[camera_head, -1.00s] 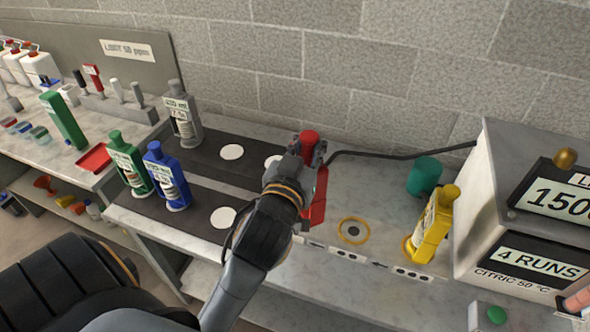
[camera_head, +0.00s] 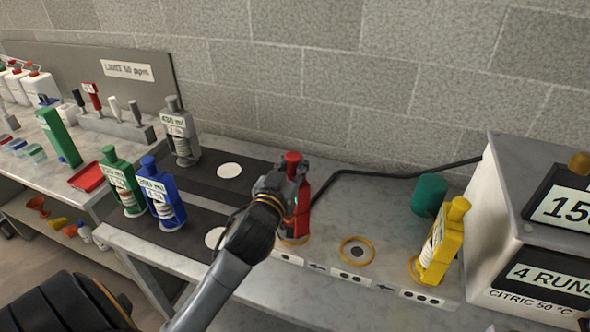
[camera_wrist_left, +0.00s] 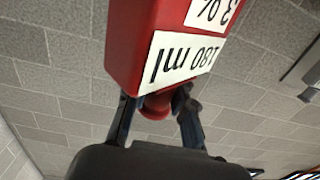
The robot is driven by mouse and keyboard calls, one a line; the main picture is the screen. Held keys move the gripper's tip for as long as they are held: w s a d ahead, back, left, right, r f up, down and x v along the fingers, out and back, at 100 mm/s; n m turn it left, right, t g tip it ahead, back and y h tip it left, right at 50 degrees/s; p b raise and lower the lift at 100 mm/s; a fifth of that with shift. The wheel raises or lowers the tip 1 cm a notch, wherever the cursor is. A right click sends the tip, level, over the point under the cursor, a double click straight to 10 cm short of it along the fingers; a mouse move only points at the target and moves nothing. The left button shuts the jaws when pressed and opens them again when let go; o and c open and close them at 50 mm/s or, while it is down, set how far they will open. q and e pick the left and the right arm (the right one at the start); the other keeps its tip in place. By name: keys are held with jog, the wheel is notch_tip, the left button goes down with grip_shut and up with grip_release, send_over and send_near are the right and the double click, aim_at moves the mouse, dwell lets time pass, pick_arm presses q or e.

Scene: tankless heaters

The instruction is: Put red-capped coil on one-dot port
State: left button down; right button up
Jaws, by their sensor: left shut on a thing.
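The red-capped coil (camera_head: 303,212) is a red bottle-shaped cartridge, upright at the yellow ring of the one-dot port (camera_head: 289,242). The one-dot label (camera_head: 287,258) lies in front of that ring. I cannot tell whether the coil's base rests in the port or hovers just above it. My left gripper (camera_head: 286,178) is shut around the coil's upper part below the cap. In the left wrist view the red body (camera_wrist_left: 150,50) with its upside-down "180 ml" label fills the top, and the fingers (camera_wrist_left: 158,108) flank its red neck. My right gripper is not in view.
The two-dot port (camera_head: 357,250) is empty. A yellow coil (camera_head: 441,240) stands at the three-dot port, with a teal cylinder (camera_head: 429,194) behind it. Green (camera_head: 122,180), blue (camera_head: 163,195) and grey (camera_head: 180,132) coils stand on dark mats. A large heater unit (camera_head: 510,220) bounds the right.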

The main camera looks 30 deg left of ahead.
pick_arm(q)
jog(key=shift+f, duration=0.8)
jog(key=c, duration=1.7)
grip_release()
jog(key=shift+f, duration=0.3)
jog(key=o, duration=0.6)
jog(key=shift+s+r, duration=0.1)
jog(key=shift+r, duration=0.1)
jog(key=p+v, duration=0.1)
jog(key=v, duration=1.1)
